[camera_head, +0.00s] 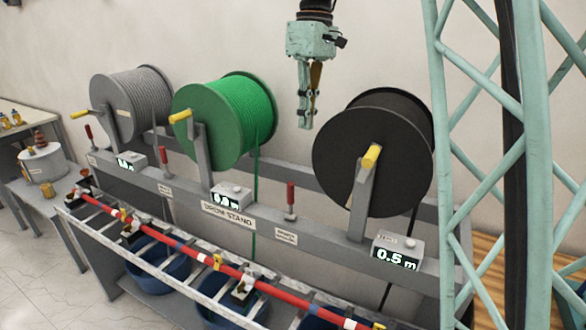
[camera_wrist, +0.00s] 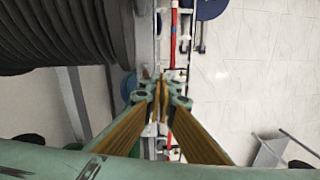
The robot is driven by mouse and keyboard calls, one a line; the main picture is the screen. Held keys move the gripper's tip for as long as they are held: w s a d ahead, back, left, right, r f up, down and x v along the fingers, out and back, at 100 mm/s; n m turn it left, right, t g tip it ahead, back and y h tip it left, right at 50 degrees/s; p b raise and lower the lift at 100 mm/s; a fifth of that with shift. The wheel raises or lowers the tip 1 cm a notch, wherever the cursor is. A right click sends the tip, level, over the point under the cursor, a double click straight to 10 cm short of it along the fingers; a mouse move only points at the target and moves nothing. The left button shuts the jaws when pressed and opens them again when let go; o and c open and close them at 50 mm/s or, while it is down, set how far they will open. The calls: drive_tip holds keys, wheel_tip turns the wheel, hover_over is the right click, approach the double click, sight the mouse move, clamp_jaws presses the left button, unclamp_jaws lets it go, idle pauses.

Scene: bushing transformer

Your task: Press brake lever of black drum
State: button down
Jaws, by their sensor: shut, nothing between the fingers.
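The black drum (camera_head: 335,155) stands at the right end of the drum stand, with a yellow crank handle (camera_head: 371,156) on its front. A red-handled lever (camera_head: 290,196) stands upright on the stand's front beam, just left of the black drum. My gripper (camera_head: 306,126) points down with its fingers together and empty. In the head view it appears above the red lever and left of the black drum, apart from both. In the wrist view the fingertips (camera_wrist: 160,92) meet at the middle, with a dark wound drum (camera_wrist: 65,30) at upper left. The lever cannot be made out there.
A green drum (camera_head: 215,125) and a grey drum (camera_head: 125,105) stand to the left, each with a red lever nearby. A display box (camera_head: 398,252) reads 0.5 m. A red bar (camera_head: 190,250) runs along the front. A green lattice tower (camera_head: 540,160) rises at right.

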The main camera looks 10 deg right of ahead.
drive_tip(key=w+d+f+n+g+p, duration=0.1)
drive_tip(key=w+f+n+g+p, duration=0.1)
drive_tip(key=w+f, duration=0.7)
drive_tip(key=shift+w+d+f+n+y+p, duration=0.25)
drive_tip(key=shift+w+n+p, duration=0.35)
drive_tip(key=shift+w, duration=1.7)
drive_tip(key=shift+f, duration=0.1)
drive_tip(key=s+a+f, duration=0.3)
drive_tip(key=s+f, duration=0.3)
drive_tip(key=f, duration=0.4)
drive_tip(key=shift+a+b, duration=0.15)
drive_tip(key=shift+b, duration=0.15)
drive_tip(key=shift+s+b, duration=0.25)
drive_tip(key=shift+b, duration=0.05)
drive_tip(key=shift+a, duration=0.2)
